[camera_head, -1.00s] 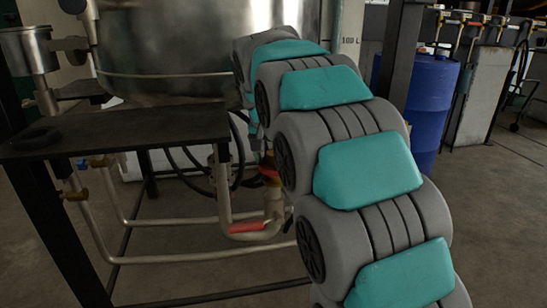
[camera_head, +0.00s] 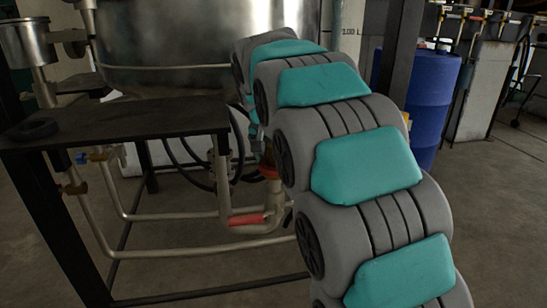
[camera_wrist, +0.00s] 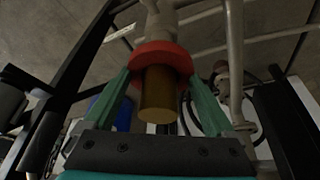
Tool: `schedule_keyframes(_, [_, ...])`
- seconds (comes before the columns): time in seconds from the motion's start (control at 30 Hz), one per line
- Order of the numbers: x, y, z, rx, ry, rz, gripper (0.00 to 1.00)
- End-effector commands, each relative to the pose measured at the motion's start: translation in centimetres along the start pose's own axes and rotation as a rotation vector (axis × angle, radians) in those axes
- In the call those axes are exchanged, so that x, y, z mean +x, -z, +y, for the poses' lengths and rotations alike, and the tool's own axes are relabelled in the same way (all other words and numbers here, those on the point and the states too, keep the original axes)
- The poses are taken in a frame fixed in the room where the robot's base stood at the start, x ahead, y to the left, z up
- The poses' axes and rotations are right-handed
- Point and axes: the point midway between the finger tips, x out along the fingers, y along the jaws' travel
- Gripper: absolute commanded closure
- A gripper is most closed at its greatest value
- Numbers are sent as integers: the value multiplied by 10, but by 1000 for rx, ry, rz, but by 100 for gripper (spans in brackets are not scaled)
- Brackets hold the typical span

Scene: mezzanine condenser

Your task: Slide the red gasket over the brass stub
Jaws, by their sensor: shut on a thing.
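In the wrist view the brass stub (camera_wrist: 158,98) stands end-on toward the camera, between my two green fingers. The red gasket (camera_wrist: 160,52) appears to encircle it, with the stub's end protruding through on the camera side. My gripper (camera_wrist: 159,76) is shut on the gasket, one finger at each side of it. Beyond the gasket, a pale pipe fitting (camera_wrist: 159,22) continues from the stub. In the head view the red gasket (camera_head: 268,172) shows only partly beside my arm, low by the pipework; the stub and fingers are hard to make out there.
A dark metal table (camera_head: 150,118) bearing a black ring (camera_head: 33,129) stands left of my arm. A large steel vessel (camera_head: 170,50) is behind it. Pipes with a red sleeve (camera_head: 247,219) run below.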

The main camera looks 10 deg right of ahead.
Motion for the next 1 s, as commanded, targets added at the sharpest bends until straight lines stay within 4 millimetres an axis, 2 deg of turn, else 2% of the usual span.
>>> schedule_keyframes(0.23, [6,-2,0,0,0,0,63])
schedule_keyframes(0.27, [6,-2,0,0,0,0,9])
schedule_keyframes(0.33, [5,-2,0,0,0,0,2])
schedule_keyframes(0.73, [-1,-2,0,0,1,2,0])
schedule_keyframes(0.87, [-15,-1,0,0,2,4,0])
schedule_keyframes(1.0, [-38,-1,-1,0,2,4,0])
